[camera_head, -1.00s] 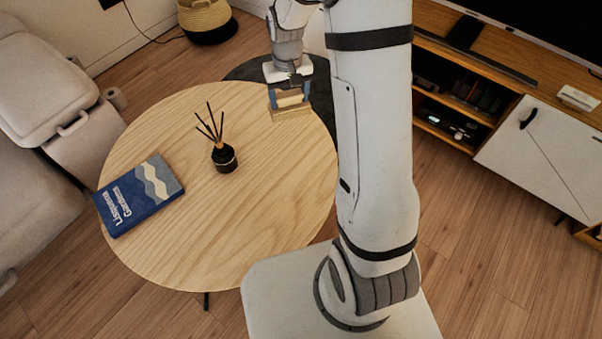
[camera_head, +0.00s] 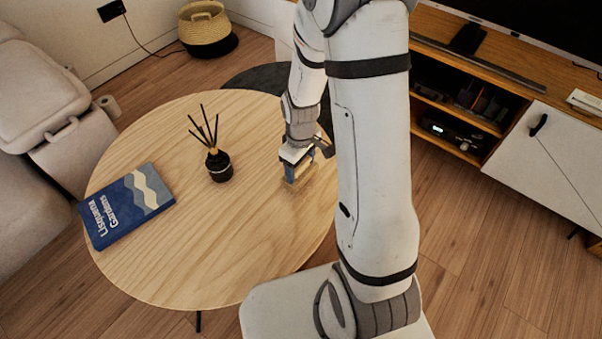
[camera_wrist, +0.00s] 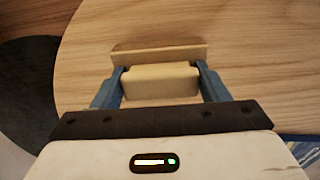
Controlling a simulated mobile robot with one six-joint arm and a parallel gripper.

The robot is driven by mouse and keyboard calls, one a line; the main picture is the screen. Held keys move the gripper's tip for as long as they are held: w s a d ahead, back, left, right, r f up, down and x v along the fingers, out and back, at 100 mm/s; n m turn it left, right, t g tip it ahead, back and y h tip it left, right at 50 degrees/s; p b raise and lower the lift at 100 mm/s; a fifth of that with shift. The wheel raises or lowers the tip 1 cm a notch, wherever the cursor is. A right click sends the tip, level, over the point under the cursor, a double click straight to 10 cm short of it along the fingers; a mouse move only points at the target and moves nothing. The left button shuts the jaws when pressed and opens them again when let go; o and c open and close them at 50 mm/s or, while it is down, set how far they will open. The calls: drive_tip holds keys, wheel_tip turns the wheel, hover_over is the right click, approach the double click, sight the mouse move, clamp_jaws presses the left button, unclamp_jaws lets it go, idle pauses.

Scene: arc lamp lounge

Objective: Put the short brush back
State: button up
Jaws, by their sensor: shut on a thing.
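The short brush (camera_wrist: 160,82) is a small block with a pale wooden body and a tan strip along one side. It also shows in the head view (camera_head: 296,178). My gripper (camera_wrist: 160,88) is shut on it, with one blue finger at each end of the pale body. In the head view my gripper (camera_head: 297,167) is low over the right part of the round wooden table (camera_head: 215,260). Whether the brush touches the tabletop I cannot tell. My arm hides part of the table's right edge.
A black reed diffuser (camera_head: 219,167) stands near the table's middle. A blue book (camera_head: 128,204) lies at the table's left. The table's front is clear. A media cabinet (camera_head: 545,150) stands at right, a woven basket (camera_head: 207,30) at the back, and a sofa (camera_head: 40,100) at left.

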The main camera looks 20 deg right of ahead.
sight(300, 172)
drive_tip(key=shift+f+b, duration=0.5)
drive_tip(key=shift+f, duration=1.05)
drive_tip(key=shift+f, duration=0.1)
drive_tip(key=shift+f, duration=0.15)
drive_tip(key=o, duration=0.9)
drive_tip(key=shift+o, duration=0.2)
